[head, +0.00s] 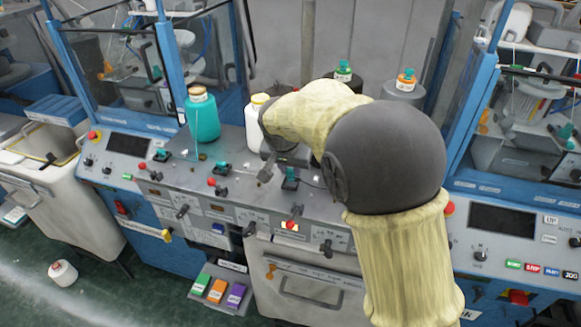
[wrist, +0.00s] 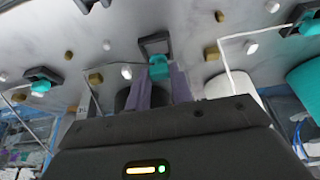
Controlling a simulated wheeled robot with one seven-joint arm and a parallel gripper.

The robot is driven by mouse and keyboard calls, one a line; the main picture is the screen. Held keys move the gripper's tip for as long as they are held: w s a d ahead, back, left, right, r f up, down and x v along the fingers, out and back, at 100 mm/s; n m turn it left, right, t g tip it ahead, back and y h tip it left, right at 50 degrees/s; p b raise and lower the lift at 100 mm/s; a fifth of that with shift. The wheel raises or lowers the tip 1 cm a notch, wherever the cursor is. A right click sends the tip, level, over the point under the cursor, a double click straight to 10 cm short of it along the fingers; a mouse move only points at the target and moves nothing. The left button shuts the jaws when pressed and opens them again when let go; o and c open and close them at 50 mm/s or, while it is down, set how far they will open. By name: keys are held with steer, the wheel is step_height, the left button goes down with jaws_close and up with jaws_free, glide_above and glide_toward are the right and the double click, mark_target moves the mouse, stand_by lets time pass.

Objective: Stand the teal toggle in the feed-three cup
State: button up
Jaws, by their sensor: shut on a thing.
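A teal toggle (wrist: 158,68) with a dark bracket shows at the tips of my gripper (wrist: 160,82) in the wrist view. The purple-grey fingers are shut on it. In the head view a teal toggle (head: 290,173) sits on the sloped grey panel just below my dark gripper (head: 275,160), which is partly hidden by my arm. Other teal toggles (head: 161,155) stand on the panel, and more show in the wrist view (wrist: 40,87). Labels are too small to read, so I cannot tell which cup is feed-three.
A green-labelled (head: 343,72) and an orange-topped (head: 406,80) container stand further back. Red knobs (head: 212,182) and levers line the panel's front.

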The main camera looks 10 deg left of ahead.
steer(key=shift+f+b, duration=0.8)
steer(key=shift+f, duration=0.25)
steer(key=o, duration=0.9)
steer(key=shift+c, duration=0.2)
steer(key=shift+r, duration=0.15)
steer(key=b+v, duration=0.3)
steer(key=v, duration=1.4)
